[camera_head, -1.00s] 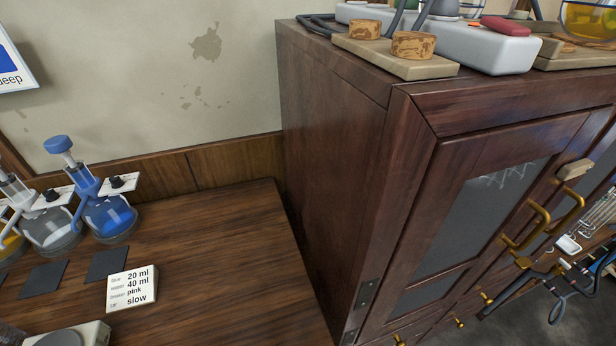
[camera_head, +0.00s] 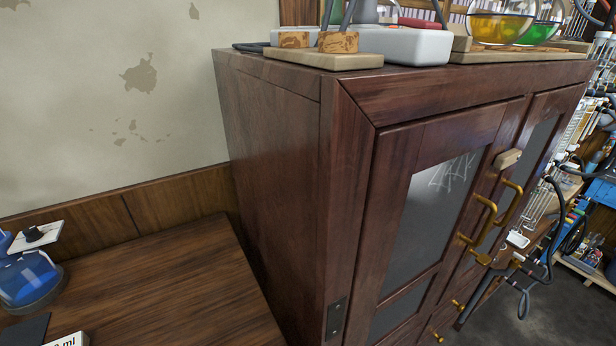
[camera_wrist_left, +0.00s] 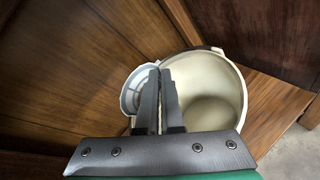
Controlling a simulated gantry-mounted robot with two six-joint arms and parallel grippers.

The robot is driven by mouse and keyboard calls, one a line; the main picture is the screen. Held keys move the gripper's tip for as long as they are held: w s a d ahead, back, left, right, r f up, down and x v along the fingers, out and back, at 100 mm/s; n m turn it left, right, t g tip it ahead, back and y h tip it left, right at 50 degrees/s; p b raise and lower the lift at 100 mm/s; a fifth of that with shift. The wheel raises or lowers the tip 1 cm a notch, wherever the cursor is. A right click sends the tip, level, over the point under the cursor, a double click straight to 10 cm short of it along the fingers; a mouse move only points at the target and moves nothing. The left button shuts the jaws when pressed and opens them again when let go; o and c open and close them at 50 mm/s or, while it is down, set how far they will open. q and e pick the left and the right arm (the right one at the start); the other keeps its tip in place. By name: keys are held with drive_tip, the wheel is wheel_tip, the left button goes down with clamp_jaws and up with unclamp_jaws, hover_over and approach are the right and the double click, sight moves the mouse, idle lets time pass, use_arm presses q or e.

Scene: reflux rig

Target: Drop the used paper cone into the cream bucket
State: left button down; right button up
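In the left wrist view, the cream bucket (camera_wrist_left: 228,85) stands with its open mouth facing the camera, and the part of its inside that shows looks empty. My left gripper (camera_wrist_left: 161,75) has its two dark fingers close together, over the bucket's left rim in the picture, with nothing visible between them. I cannot tell its height above the rim. The used paper cone is not recognisable in any view. My right gripper is not in view. The head view shows neither gripper nor bucket.
A pale grey round slotted piece (camera_wrist_left: 133,92) lies left of the bucket, partly behind the fingers. The head view shows a dark wooden cabinet (camera_head: 285,180) with brass handles, a wooden bench (camera_head: 180,285) and a blue-liquid flask (camera_head: 28,278). Glassware and a white block stand on the cabinet.

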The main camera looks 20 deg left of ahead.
use_arm(q)
drive_tip(key=c, duration=1)
unclamp_jaws()
drive_tip(key=p+v, duration=0.5)
drive_tip(key=v, duration=0.6)
drive_tip(key=shift+s+p, duration=0.3)
drive_tip(key=shift+p, duration=0.05)
drive_tip(key=shift+d+r, duration=0.1)
drive_tip(key=shift+r, duration=0.1)
